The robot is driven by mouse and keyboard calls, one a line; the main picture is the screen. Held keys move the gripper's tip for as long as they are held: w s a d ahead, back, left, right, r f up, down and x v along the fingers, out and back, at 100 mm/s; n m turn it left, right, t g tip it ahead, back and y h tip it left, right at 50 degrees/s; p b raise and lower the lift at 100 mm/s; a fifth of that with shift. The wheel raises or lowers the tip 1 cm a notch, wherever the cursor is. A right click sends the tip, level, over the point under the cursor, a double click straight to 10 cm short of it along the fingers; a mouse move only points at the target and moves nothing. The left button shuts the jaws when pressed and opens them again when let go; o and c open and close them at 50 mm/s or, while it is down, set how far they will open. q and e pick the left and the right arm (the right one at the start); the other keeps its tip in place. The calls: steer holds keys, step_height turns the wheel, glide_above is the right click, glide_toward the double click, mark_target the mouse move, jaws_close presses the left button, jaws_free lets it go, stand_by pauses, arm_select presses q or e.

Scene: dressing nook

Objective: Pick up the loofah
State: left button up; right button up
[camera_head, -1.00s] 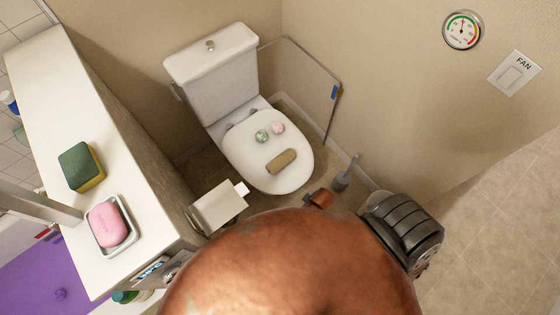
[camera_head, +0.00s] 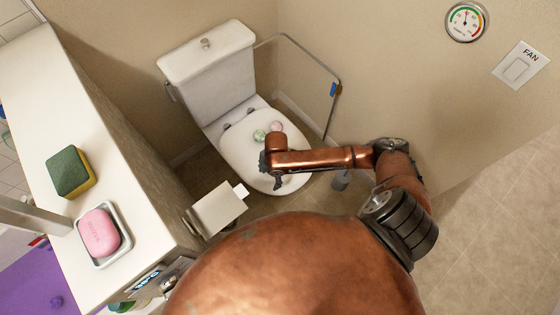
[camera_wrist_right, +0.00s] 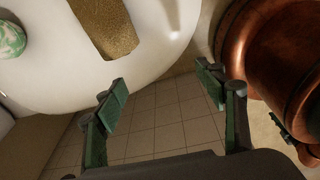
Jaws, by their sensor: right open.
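The loofah (camera_wrist_right: 105,25) is a brownish-gold rough cylinder lying on the white closed toilet lid (camera_head: 240,155). The right wrist view shows it at the top, cut off by the frame edge. In the head view my right arm hides it. My right gripper (camera_head: 270,170) is over the lid's front part in the head view. In the right wrist view its two fingers (camera_wrist_right: 163,84) are apart with nothing between them. The loofah lies beyond the left fingertip, and floor tiles show between the fingers. My left gripper is not in view.
A green-and-white ball (camera_head: 259,135) and a pink ball (camera_head: 277,126) sit on the lid behind my gripper. The counter at left holds a sponge (camera_head: 70,172) and pink soap (camera_head: 99,233) in a dish. A metal rail (camera_head: 338,100) stands right of the toilet. A paper roll holder (camera_head: 216,208) is nearby.

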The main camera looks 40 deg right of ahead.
steer(key=shift+n+h, duration=0.6)
steer(key=shift+h, duration=0.2)
steer(key=w+d, duration=0.1)
steer(key=d, duration=0.2)
steer(key=w+d+r, duration=0.1)
steer(key=w+d, duration=0.1)
steer(key=d, duration=0.1)
steer(key=w+d, duration=0.2)
steer(key=d, duration=0.1)
steer(key=shift+w+r, duration=0.15)
steer(key=shift+r, duration=0.2)
steer(key=shift+d+f, duration=0.15)
steer(key=shift+f, duration=0.15)
steer(key=f+b, duration=0.1)
steer(key=f, duration=0.1)
steer(key=f+b, duration=0.1)
steer(key=f, duration=0.1)
steer(key=f+b, duration=0.1)
steer(key=f, duration=0.2)
steer(key=shift+w+d, duration=0.15)
steer(key=shift+w, duration=0.1)
steer(key=shift+f, duration=0.1)
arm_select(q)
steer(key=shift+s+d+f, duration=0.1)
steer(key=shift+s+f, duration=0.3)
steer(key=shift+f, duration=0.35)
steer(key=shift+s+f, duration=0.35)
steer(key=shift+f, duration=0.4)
arm_select(e)
steer(key=c, duration=1)
